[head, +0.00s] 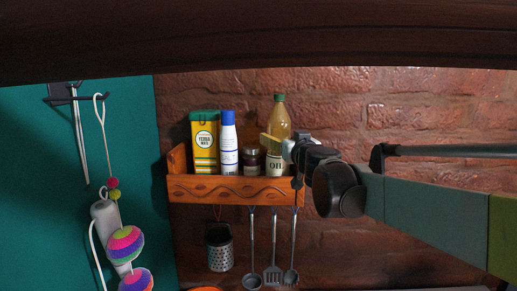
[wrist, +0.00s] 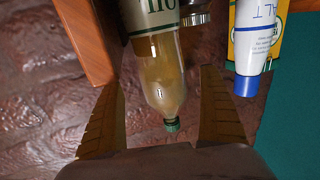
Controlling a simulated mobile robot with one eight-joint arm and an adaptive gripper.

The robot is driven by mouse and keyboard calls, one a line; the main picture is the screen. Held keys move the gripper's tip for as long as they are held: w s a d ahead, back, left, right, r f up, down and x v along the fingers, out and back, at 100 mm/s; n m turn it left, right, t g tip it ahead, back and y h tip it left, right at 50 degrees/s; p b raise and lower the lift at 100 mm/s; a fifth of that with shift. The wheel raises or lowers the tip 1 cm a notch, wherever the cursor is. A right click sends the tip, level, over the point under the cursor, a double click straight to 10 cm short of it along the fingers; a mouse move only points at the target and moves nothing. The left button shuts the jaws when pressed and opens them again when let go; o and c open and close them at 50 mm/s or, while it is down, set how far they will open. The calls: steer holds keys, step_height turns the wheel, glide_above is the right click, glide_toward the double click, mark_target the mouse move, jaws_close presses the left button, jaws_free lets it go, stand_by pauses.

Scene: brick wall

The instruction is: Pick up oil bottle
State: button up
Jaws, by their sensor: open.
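The oil bottle (head: 280,117) stands upright on the wooden wall shelf, at its right end. It has amber oil, a green cap and a pale label reading OIL. In the wrist view the bottle (wrist: 163,75) appears upside down, between my two yellow ridged fingers. My gripper (head: 273,142) is at the bottle from the right in the head view and covers part of its middle. In the wrist view my gripper (wrist: 161,78) is open, with gaps between both fingers and the bottle.
The wooden shelf (head: 232,190) also holds a yellow yerba mate box (head: 204,150), a white salt bottle (head: 228,145) with a blue cap, and a small dark-lidded jar (head: 251,160). A grater (head: 219,248) and several utensils hang below. A brick wall is behind.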

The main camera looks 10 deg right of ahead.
steer(key=w, duration=0.3)
steer(key=w+p, duration=0.1)
steer(key=shift+w+a+r, duration=0.1)
steer(key=shift+w+a, duration=0.2)
steer(key=shift+w, duration=0.1)
steer(key=shift+s+r, duration=0.1)
steer(key=shift+s, duration=0.15)
steer(key=shift+c, duration=1)
steer(key=c, duration=1.3)
steer(key=shift+r, duration=0.15)
